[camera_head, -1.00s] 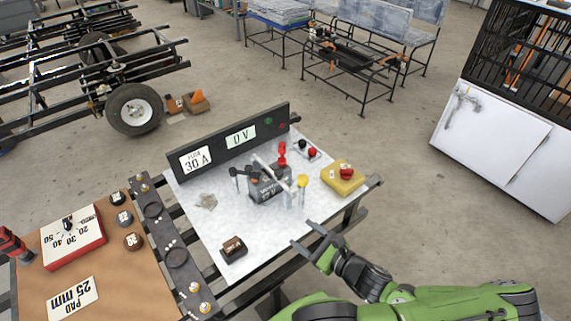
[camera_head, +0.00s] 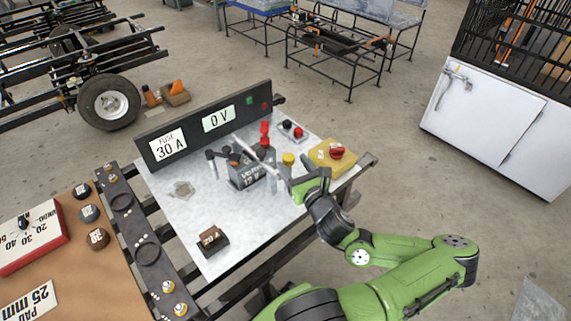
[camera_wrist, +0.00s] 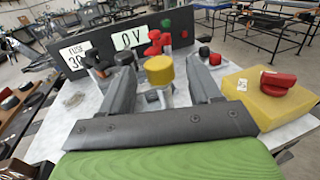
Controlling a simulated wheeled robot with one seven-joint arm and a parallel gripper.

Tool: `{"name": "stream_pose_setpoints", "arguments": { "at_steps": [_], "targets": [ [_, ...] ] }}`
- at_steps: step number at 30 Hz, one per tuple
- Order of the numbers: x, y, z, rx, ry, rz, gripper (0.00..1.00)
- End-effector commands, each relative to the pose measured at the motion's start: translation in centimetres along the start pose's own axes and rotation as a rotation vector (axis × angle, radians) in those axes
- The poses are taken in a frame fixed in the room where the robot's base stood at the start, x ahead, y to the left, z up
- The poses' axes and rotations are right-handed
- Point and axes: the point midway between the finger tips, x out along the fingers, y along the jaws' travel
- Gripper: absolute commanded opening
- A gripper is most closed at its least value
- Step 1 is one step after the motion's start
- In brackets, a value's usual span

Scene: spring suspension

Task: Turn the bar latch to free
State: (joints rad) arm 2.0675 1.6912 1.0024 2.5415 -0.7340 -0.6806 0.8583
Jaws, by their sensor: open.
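A light grey bar (camera_head: 258,154) lies slantwise over the dark battery box (camera_head: 246,176) on the white bench top; I take it for the bar latch. A yellow round cap (camera_head: 288,159) stands on a pale post close to the bar's right end. In the wrist view the yellow cap (camera_wrist: 159,69) lies between my two dark fingers, with a gap on each side. My gripper (camera_head: 291,174) is open and empty, at the battery's right side. In the wrist view the bar is mostly hidden behind the cap and fingers.
A yellow box with a red knob (camera_head: 336,153) stands close to the right of my gripper. Red and black terminals (camera_head: 292,129) are behind. A panel reading 0 V (camera_head: 205,124) closes the back. A small brown block (camera_head: 212,240) sits at the front; the bench's front middle is clear.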

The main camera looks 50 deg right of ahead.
Motion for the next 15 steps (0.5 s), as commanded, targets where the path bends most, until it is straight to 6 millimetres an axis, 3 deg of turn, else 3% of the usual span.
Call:
{"name": "stream_pose_setpoints", "arguments": {
  "at_steps": [7, 15],
  "targets": [
    [4.5, 0.2, 0.1, -0.002, -0.002, 0.002, 0.63],
    [5.5, 0.1, 0.1, 0.001, -0.002, 0.001, 0.63]
  ]
}}
